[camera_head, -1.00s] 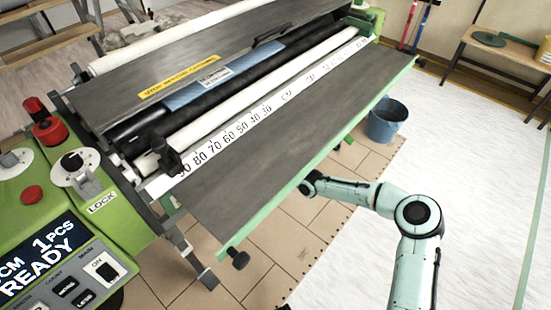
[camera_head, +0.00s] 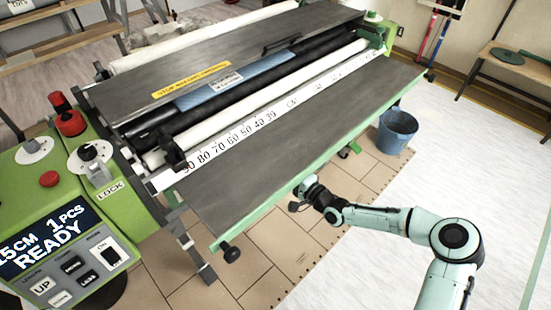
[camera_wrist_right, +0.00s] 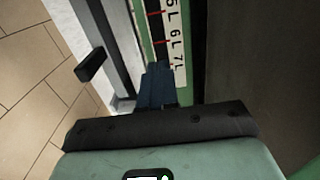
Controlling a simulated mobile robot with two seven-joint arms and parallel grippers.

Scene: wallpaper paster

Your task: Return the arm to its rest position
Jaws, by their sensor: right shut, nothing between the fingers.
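My right arm (camera_head: 457,238) comes in from the lower right in the head view. Its forearm reaches left to the front edge of the machine's grey tabletop (camera_head: 330,135). My right gripper (camera_head: 302,192) is beside the green front edge, small and partly hidden by its own hand. In the right wrist view, the dark fingers (camera_wrist_right: 158,84) are together and empty. They point at a green edge with a white scale strip (camera_wrist_right: 175,45). I cannot tell whether they touch it. My left arm is not in view.
A green control panel (camera_head: 70,262) reading "READY" stands at the left. A blue bucket (camera_head: 397,130) is on the floor past the table's right end. A wooden bench (camera_head: 515,62) is at the far right. The pale floor right of the machine is mostly clear.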

